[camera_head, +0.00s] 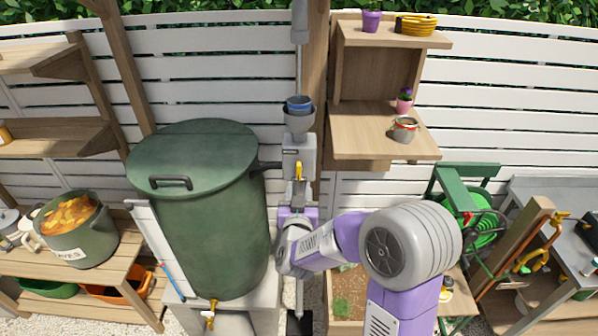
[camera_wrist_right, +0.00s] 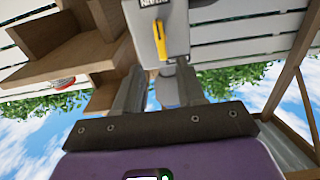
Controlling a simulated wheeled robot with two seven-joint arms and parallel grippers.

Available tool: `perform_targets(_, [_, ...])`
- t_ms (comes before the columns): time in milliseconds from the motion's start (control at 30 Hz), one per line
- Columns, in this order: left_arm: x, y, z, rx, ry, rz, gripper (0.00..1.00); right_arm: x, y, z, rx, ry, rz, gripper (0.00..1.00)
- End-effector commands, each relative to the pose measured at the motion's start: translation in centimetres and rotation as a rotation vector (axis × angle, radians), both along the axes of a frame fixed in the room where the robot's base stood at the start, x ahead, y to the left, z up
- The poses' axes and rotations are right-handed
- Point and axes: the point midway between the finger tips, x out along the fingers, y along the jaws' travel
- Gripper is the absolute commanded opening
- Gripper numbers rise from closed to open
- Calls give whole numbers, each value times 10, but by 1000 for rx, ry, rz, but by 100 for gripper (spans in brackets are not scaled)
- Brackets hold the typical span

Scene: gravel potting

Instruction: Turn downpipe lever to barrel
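The yellow lever (camera_head: 298,171) is on the front of the grey diverter box (camera_head: 297,150) on the downpipe, and points along the pipe. The green rain barrel (camera_head: 212,230) stands to its left, joined to the box by a short dark pipe. My right gripper (camera_head: 298,190) is just below the lever in the head view; its fingertips are hard to make out there. In the right wrist view, the two fingers (camera_wrist_right: 160,82) are apart with nothing between them. The lever (camera_wrist_right: 159,40) shows past the fingertips, apart from them. My left gripper is out of view.
A wooden shelf (camera_head: 372,145) with a tin and small pots stands right of the downpipe. A bench (camera_head: 60,276) with a pot of leaves is at left. A green hose reel (camera_head: 480,222) and grey table are at right. A slatted white fence is behind.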

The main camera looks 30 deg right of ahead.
Motion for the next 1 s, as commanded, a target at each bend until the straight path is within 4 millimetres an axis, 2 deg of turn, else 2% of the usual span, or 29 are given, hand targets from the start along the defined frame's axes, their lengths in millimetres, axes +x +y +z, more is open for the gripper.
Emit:
perform_targets(200, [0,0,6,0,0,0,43,31,-19,-1,0,4,1,39])
perform_targets(400, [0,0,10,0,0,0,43,50,-31,-2,1,4,3,39])
perform_targets(767, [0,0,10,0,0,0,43,56,-33,-3,3,4,5,39])
perform_targets(1000, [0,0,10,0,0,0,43,56,-33,-3,3,4,5,4])
